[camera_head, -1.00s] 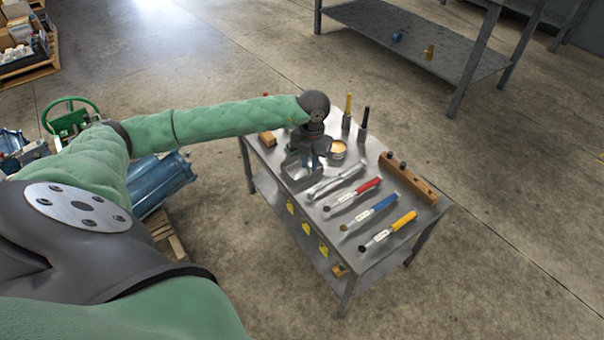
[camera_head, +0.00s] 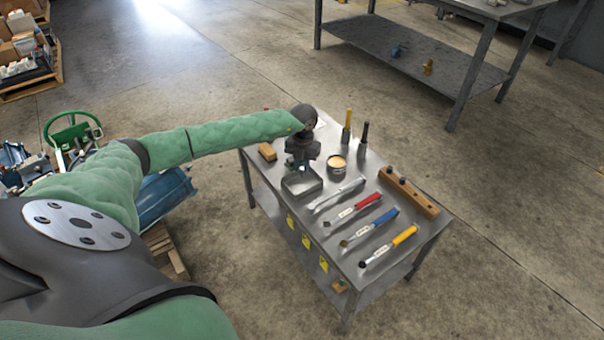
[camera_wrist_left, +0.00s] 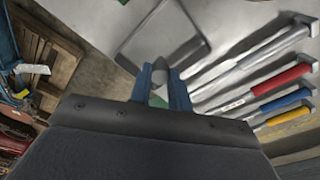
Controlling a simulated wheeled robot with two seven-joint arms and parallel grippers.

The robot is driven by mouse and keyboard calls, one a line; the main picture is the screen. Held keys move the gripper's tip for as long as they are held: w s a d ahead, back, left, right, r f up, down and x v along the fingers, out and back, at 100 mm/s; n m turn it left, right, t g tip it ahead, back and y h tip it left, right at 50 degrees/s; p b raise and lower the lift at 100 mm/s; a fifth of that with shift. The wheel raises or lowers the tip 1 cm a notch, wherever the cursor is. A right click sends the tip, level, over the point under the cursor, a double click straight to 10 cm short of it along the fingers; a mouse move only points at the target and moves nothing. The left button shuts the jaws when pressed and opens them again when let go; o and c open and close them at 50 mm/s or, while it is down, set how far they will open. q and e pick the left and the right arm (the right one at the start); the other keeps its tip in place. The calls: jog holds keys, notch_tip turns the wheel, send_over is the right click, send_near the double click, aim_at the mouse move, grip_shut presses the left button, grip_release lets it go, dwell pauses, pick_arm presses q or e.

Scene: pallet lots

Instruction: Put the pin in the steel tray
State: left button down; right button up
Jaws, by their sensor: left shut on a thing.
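My left gripper (camera_head: 303,167) is at the far edge of the steel tray (camera_head: 302,188), a small square open tray on the metal table. In the left wrist view the gripper (camera_wrist_left: 160,85) has its blue fingers shut on a small grey, round-ended piece, the pin (camera_wrist_left: 159,76). The rest of the pin is hidden by the gripper, and the head view does not show it clearly. The tray (camera_wrist_left: 190,48) lies just beyond the fingertips in the left wrist view. I cannot tell the pin's height above it. My right gripper is not in view.
A tin (camera_head: 337,170) stands right of the tray. Several wrenches lie in front, one with a red handle (camera_head: 369,200). A yellow-handled tool (camera_head: 347,120) and a dark-handled tool (camera_head: 364,132) stand upright behind.

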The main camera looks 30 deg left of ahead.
aim_at(302, 167)
pick_arm(q)
notch_tip(302, 167, down, 4)
jog(key=shift+r, duration=0.25)
jog(key=shift+f, duration=0.25)
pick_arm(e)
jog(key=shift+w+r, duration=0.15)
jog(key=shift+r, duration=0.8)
pick_arm(q)
jog(key=shift+f, duration=0.1)
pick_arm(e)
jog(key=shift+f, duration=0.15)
pick_arm(q)
jog(key=c, duration=1.3)
grip_release()
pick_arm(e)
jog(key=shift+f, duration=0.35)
